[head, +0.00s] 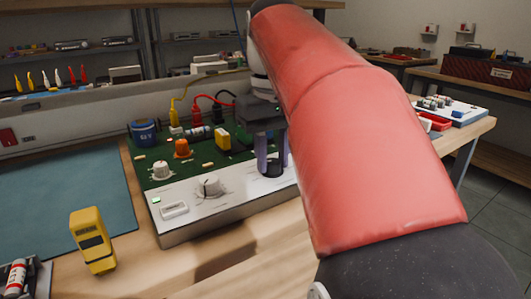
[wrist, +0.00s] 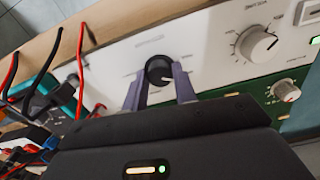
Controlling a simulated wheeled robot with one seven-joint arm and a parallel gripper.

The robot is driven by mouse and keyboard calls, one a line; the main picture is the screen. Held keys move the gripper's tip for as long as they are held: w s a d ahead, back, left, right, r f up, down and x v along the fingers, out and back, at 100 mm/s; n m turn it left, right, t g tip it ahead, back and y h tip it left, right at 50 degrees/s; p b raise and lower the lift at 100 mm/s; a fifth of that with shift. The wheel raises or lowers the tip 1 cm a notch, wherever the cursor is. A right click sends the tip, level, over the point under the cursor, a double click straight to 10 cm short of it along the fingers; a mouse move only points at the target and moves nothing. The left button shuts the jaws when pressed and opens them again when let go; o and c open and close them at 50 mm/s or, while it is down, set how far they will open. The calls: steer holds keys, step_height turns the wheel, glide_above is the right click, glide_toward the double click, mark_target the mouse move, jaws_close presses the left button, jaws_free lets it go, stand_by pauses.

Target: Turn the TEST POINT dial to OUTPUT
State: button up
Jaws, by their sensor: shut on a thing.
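A black dial (wrist: 158,70) with a white pointer line sits on the white front panel of a device (head: 220,212). My gripper (wrist: 160,84) is shut on this black dial, with one purple-grey finger on each side. In the wrist view the pointer points right and slightly down. In the head view, my gripper (head: 272,165) comes down on the dial at the right part of the panel, and my arm covers the panel's right end. The lettering around the dial is too small to read, so TEST POINT and OUTPUT cannot be made out.
A larger white knob (head: 209,185) and a smaller one (head: 160,170) stand left of my gripper. Behind are a green board with a blue part (head: 144,132) and red and yellow leads (head: 190,98). A yellow meter (head: 92,240) stands in front at left. A blue-green mat (head: 60,190) is clear.

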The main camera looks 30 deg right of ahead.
mark_target(272, 161)
steer(key=m+p, duration=0.2)
steer(key=m, duration=0.2)
steer(key=shift+r, duration=0.15)
steer(key=shift+m+p, duration=0.95)
steer(key=shift+m, duration=0.85)
steer(key=o, duration=1)
steer(key=shift+c, duration=0.2)
step_height(272, 161, up, 8)
steer(key=shift+f, duration=0.25)
